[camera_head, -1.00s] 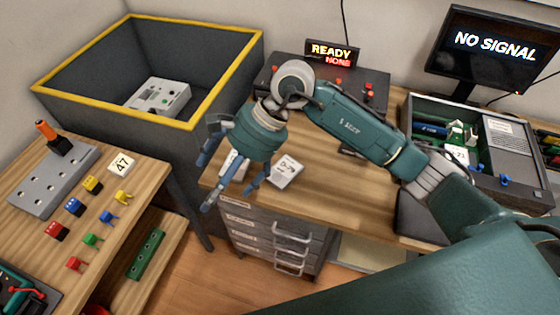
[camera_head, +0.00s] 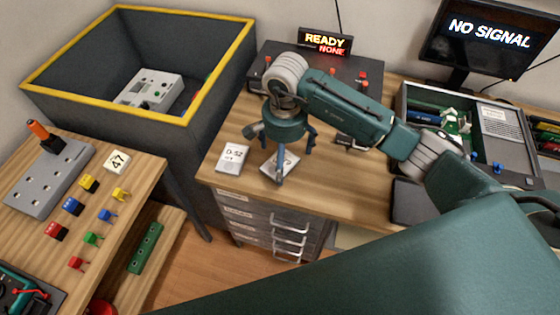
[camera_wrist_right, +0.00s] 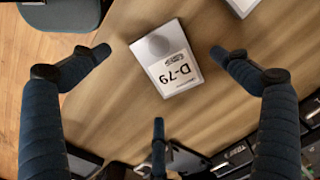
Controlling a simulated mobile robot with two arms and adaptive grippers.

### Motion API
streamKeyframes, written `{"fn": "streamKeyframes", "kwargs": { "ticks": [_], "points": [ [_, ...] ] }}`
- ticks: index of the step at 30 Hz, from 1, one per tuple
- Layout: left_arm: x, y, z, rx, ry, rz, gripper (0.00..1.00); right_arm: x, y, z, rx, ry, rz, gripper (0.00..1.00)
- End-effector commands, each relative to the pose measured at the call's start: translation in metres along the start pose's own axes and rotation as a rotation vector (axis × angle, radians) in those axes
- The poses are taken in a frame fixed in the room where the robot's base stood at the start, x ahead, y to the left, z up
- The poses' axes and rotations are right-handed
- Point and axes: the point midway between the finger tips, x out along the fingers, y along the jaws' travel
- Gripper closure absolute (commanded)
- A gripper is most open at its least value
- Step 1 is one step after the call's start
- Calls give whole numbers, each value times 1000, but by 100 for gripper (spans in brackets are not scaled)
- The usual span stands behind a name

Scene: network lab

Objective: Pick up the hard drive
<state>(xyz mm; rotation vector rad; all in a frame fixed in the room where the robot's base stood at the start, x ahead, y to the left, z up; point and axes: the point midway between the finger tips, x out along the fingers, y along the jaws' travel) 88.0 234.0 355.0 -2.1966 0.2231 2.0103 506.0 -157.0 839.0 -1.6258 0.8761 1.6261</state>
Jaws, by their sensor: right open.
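A white hard drive labelled D-79 (camera_head: 291,162) lies flat on the wooden desk, partly hidden by my right gripper (camera_head: 283,158) above it. In the right wrist view, the drive (camera_wrist_right: 166,62) lies between the spread fingers of the right gripper (camera_wrist_right: 160,75), with bare desk showing between it and the fingers. This gripper is open and empty. A second drive, labelled D-52 (camera_head: 232,159), lies to the left near the desk edge; a corner of a white drive (camera_wrist_right: 243,4) shows at the top of the right wrist view. My left gripper is not in view.
A black box with the READY sign (camera_head: 326,41) stands behind the gripper. A dark bin with a yellow rim (camera_head: 40,75) is at the left. A dark flat pad (camera_head: 411,203) and an open equipment case (camera_head: 510,160) are at the right. Drawers (camera_head: 265,225) sit below.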

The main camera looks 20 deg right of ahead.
Motion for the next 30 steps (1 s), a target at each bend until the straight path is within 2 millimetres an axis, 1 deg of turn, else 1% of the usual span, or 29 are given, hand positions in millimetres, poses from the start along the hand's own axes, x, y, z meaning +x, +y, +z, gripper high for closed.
{"fn": "streamKeyframes", "kwargs": {
  "ticks": [1, 3, 6, 13, 14, 15, 17, 18, 20, 21, 23, 30],
  "points": [
    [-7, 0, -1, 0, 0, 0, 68, 5, 1, 0, 2, -4, 3, 1],
    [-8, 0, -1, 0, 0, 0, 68, 16, 0, 0, 1, -3, 2, 1],
    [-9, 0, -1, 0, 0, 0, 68, 24, 0, 0, 1, -1, 0, 1],
    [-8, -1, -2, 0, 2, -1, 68, 26, 0, -1, 0, 0, -2, 1],
    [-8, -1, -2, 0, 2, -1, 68, 26, 0, -1, 0, 0, -2, 3],
    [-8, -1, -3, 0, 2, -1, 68, 26, 0, -1, 0, 0, -2, 11],
    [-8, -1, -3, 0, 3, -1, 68, 26, 0, -1, 0, 0, -2, 23],
    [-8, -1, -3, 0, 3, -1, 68, 26, 0, -1, 0, 0, -2, 31],
    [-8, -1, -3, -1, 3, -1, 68, 26, 0, -1, 0, 0, -2, 43],
    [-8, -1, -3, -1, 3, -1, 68, 26, 0, -1, 0, 0, -2, 51],
    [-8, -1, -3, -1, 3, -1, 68, 26, -1, -1, 0, 0, -3, 61],
    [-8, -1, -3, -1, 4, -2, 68, 25, -1, -1, 0, 0, -3, 61]
  ]
}}
